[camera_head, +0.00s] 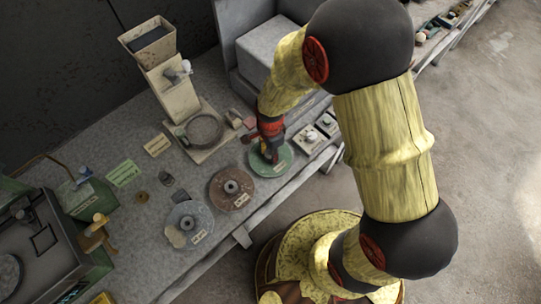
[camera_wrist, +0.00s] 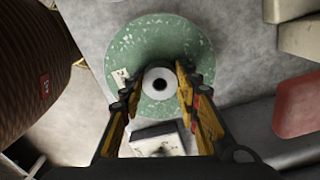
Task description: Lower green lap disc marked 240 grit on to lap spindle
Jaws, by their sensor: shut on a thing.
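The green lap disc (camera_head: 287,163) lies on or very close to the grey bench in the head view, in a row with two other discs. It is speckled and has a pale hub with a dark hole; the wrist view shows the disc (camera_wrist: 130,45) from above. A small pale label sits on its left part, too small to read. My gripper (camera_wrist: 160,78) is shut on the green disc at its hub, one finger on each side. In the head view my gripper (camera_head: 269,153) points down over the disc. I cannot make out the lap spindle with certainty.
A brown disc (camera_head: 224,200) and a grey disc (camera_head: 181,218) lie left of the green one. Small switch boxes (camera_head: 308,138) stand close on its right. A hopper machine (camera_head: 168,88) stands behind. A green-sided machine (camera_head: 50,235) with a dark round plate is at far left.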

